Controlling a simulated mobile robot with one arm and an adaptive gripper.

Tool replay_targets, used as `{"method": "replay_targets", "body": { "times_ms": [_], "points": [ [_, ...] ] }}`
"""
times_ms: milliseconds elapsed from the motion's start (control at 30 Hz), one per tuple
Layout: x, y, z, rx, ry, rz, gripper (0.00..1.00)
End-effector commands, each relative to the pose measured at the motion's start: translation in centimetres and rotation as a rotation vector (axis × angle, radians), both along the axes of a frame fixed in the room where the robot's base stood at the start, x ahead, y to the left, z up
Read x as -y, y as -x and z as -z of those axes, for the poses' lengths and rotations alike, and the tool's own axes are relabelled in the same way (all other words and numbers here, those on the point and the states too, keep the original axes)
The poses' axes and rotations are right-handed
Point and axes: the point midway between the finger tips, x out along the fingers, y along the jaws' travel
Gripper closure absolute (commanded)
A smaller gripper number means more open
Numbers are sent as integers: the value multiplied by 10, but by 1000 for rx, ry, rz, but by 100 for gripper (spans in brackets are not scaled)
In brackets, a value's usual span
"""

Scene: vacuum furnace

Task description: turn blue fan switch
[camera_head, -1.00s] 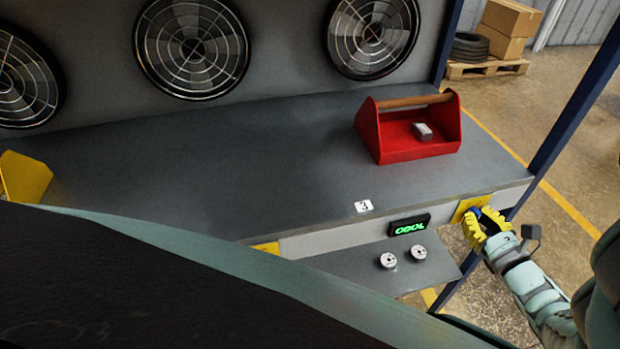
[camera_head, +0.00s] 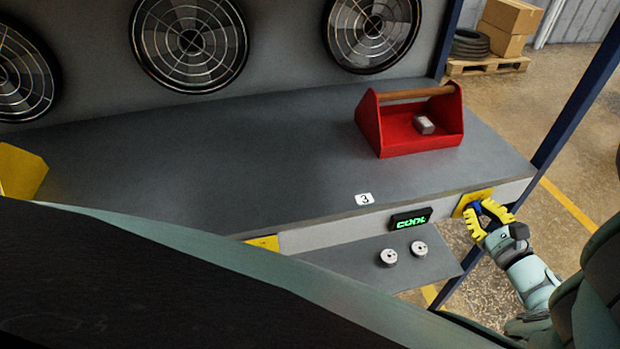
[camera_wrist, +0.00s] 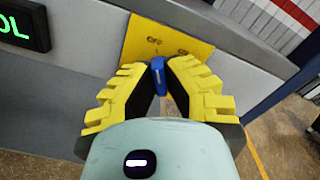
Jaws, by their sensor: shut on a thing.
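The blue fan switch (camera_wrist: 158,75) is a small blue knob on a yellow plate (camera_wrist: 140,35) at the right end of the bench front. The plate carries an OFF label, with a second label to its right partly covered by a finger. My gripper (camera_head: 484,215) reaches the plate from below right. In the wrist view my gripper (camera_wrist: 159,78) has its yellow-toothed fingers closed on the blue switch, one on each side. The knob stands about upright there, with its lower part between the fingers.
A green-lit display (camera_head: 410,219) reading COOL is left of the plate. Two round white pieces (camera_head: 418,248) sit on a lower shelf (camera_head: 350,262). A red toolbox (camera_head: 420,125) stands on the bench. A blue post (camera_head: 575,115) rises close to the right of my gripper.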

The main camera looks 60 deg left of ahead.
Motion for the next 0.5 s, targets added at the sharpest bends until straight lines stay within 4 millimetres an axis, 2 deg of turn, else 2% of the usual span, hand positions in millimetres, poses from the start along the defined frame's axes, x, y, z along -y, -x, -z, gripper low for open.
{"method": "replay_targets", "body": {
  "times_ms": [367, 400, 500],
  "points": [
    [-1, 1, 0, 4, 0, -4, 100],
    [-1, 1, 0, 4, 0, -4, 85],
    [-1, 1, 0, 4, 0, -3, 75]
  ]
}}
